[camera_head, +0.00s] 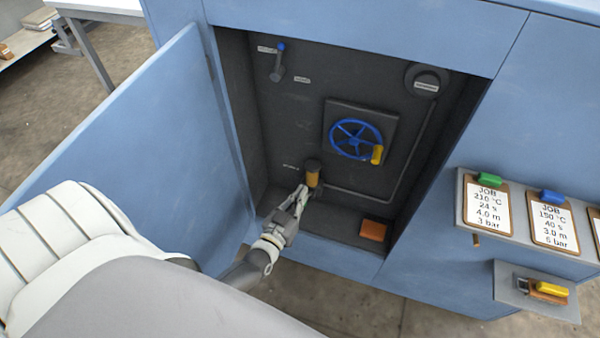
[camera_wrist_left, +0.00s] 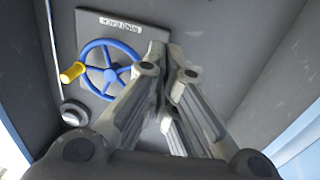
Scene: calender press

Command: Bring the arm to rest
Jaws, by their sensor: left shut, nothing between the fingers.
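My left arm reaches into the open compartment of the blue press from the left in the head view. Its gripper (camera_head: 301,192) is shut and empty, low in the compartment, close to an orange-yellow knob (camera_head: 313,177) on a dark mount. I cannot tell whether the fingertips touch the knob. In the left wrist view the gripper (camera_wrist_left: 166,50) has its fingers together, pointing into the compartment. A blue handwheel (camera_head: 352,139) with a yellow handle is on the back wall, and it also shows in the left wrist view (camera_wrist_left: 106,70). My right gripper is not in view.
The blue door (camera_head: 130,130) stands open on the left. A lever with a blue tip (camera_head: 279,62) and a round gauge-like fitting (camera_head: 426,80) are on the back wall. An orange block (camera_head: 373,230) lies on the compartment floor. Job cards (camera_head: 488,208) hang at right.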

